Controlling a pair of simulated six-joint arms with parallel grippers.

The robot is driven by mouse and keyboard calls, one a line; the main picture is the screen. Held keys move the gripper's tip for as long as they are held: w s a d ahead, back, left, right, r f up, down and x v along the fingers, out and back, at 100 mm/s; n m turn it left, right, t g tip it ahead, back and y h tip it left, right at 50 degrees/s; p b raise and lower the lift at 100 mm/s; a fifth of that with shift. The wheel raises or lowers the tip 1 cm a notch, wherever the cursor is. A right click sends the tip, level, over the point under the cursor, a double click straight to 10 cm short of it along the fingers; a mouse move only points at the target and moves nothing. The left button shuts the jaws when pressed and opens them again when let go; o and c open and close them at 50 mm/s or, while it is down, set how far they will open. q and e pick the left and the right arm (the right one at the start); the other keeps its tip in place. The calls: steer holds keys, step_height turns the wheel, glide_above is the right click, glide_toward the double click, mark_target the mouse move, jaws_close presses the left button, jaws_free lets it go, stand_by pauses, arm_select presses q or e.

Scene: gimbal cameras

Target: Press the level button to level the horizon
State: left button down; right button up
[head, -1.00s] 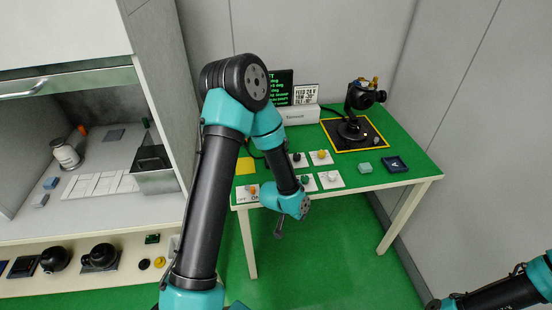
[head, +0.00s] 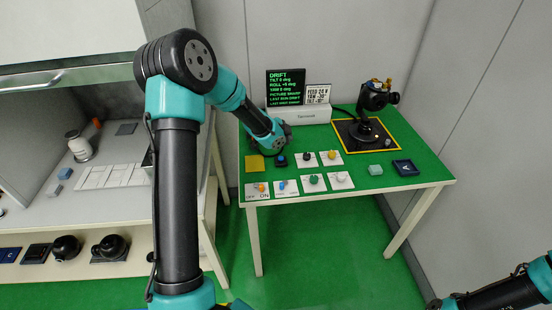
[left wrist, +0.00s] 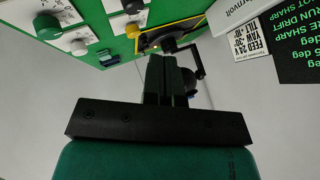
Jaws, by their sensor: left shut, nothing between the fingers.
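A row of controls lies on the green table: a blue button on a dark base (head: 281,160), a black knob (head: 308,157), a yellow knob (head: 331,155), a green knob (head: 313,180) and a white knob (head: 341,178). I cannot read which one is the level button. The gimbal camera (head: 374,100) stands on a dark yellow-edged mat (head: 350,148). The dark screen (head: 286,86) reads roll +5 deg. In the left wrist view my left gripper (left wrist: 171,62) is shut and empty; in the head view my wrist mostly hides it, behind the blue button.
A white box (head: 305,116) and sign (head: 318,94) stand at the table's back. An orange switch (head: 260,188), a blue switch (head: 282,186), a yellow note (head: 254,163), a teal block (head: 375,170) and a dark blue tray (head: 404,168) also lie there.

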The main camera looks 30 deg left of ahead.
mark_target(281, 159)
arm_select(q)
steer(key=shift+a+r+m, duration=0.15)
steer(key=shift+a+r, duration=0.15)
steer(key=shift+a, duration=0.3)
steer(key=shift+a+r+m, duration=0.15)
steer(key=shift+a+r, duration=0.1)
steer(key=shift+a, duration=0.35)
steer(key=shift+f, duration=0.1)
steer(key=shift+f, duration=4.35)
steer(key=shift+f, duration=0.4)
steer(key=shift+f, duration=0.45)
steer(key=shift+r, duration=0.85)
